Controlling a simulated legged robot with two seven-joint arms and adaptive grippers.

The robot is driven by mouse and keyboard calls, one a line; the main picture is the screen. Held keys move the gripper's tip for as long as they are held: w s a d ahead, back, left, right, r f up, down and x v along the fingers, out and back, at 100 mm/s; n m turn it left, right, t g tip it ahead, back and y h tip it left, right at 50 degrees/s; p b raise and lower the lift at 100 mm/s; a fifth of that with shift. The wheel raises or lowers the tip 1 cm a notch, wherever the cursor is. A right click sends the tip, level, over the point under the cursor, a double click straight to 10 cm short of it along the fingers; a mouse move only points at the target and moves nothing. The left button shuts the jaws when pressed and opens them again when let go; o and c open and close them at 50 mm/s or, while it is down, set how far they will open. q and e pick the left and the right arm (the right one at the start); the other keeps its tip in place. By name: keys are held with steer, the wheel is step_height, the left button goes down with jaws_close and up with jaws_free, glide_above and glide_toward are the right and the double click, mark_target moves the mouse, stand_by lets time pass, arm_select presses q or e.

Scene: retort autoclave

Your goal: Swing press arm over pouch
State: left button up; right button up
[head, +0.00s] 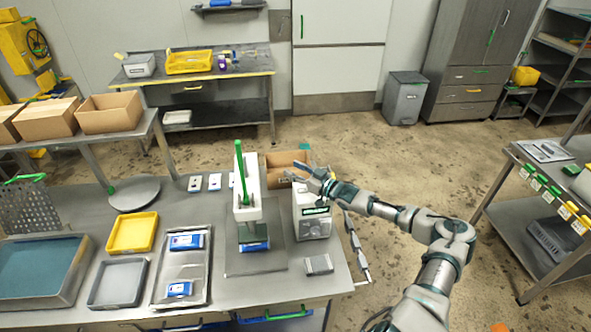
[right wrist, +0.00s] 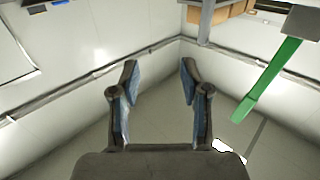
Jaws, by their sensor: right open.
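The press is a white upright unit (head: 247,190) on a grey base plate (head: 270,262), with a long green arm (head: 241,170) standing nearly upright. A blue-and-white pouch (head: 254,246) lies at the front of the press, partly hidden beneath its lower part. My right gripper (head: 298,172) is to the right of the press, above the white boxy device, apart from the green arm. In the right wrist view its two fingers (right wrist: 158,78) are spread with nothing between them. The green arm (right wrist: 275,78) shows there to the right of the fingers. My left gripper is out of view.
The white boxy device (head: 312,220) stands right of the press, with a cardboard box (head: 284,165) behind. Left are a metal tray with pouches (head: 168,275), a yellow tray (head: 132,233) and a grey tray (head: 118,283). A small grey block (head: 319,264) lies at the front right.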

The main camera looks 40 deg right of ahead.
steer(key=shift+d+f, duration=0.1)
steer(key=shift+d+p, duration=0.1)
steer(key=shift+p, duration=0.3)
steer(key=s+d, duration=0.2)
steer(key=s, duration=0.9)
steer(key=shift+s, duration=0.35)
steer(key=shift+d+f, duration=0.1)
steer(key=shift+f, duration=0.05)
stand_by(0.3)
